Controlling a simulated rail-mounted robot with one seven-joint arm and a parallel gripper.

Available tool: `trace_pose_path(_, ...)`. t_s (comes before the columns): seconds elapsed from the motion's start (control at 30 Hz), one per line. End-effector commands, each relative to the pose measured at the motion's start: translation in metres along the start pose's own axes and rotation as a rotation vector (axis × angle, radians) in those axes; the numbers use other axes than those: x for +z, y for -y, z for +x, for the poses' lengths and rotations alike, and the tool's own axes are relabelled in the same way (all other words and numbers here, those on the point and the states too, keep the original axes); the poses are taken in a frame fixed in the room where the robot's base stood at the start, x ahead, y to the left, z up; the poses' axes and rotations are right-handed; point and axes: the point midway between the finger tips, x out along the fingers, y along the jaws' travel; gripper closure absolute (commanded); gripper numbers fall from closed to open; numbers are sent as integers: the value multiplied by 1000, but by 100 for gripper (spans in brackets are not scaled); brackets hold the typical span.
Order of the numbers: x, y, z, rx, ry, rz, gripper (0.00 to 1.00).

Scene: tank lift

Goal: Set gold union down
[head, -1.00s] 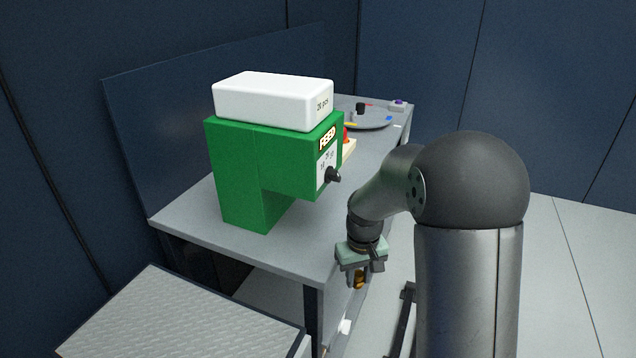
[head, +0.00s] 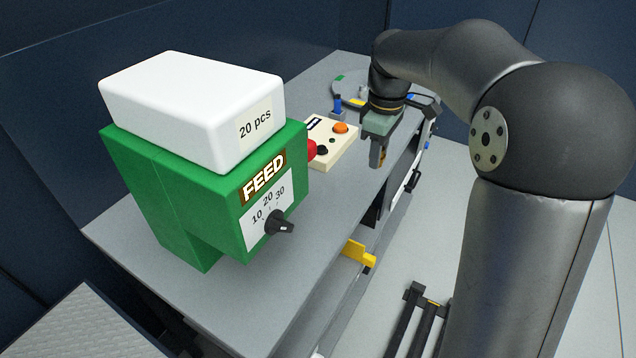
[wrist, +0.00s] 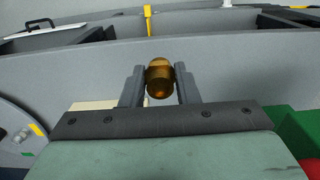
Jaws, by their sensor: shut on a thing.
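The gold union (wrist: 159,78) is a small round brass-coloured piece held between the two fingers of my gripper (wrist: 160,88) in the wrist view. In the head view my gripper (head: 379,152) points down over the right edge of the grey table (head: 290,265), near the control box. The gold union shows there only as a small brownish patch at the fingertips, partly hidden by the fingers. I cannot tell how high it is above the table.
A green feeder (head: 165,200) with a white box (head: 190,105) on top stands at the left. A cream control box (head: 335,147) with orange and red buttons is left of my gripper. A round disc with coloured marks lies behind. A yellow lever (head: 358,254) sticks out at the table's front side.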

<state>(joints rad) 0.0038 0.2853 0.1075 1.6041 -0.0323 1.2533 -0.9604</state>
Motion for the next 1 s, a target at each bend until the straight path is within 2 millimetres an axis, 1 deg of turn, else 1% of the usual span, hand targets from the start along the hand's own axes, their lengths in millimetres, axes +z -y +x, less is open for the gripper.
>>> trace_pose_path(0.03, -12, 7, 4, -3, 1, -8, 96)
trace_pose_path(0.2, -50, 26, 23, -3, 1, -6, 96)
trace_pose_path(0.27, -63, 33, 30, -4, 2, -6, 96)
trace_pose_path(0.33, -73, 38, 45, -5, 3, -3, 96)
trace_pose_path(0.43, -86, 44, 62, -3, 2, -2, 96)
trace_pose_path(0.53, -94, 49, 74, -2, 1, 0, 96)
trace_pose_path(0.77, -103, 53, 87, -1, 1, 1, 96)
trace_pose_path(0.83, -108, 56, 94, -3, 2, 0, 96)
trace_pose_path(0.9, -106, 55, 106, -3, 3, 2, 96)
trace_pose_path(1.0, -106, 55, 119, -3, 2, 2, 96)
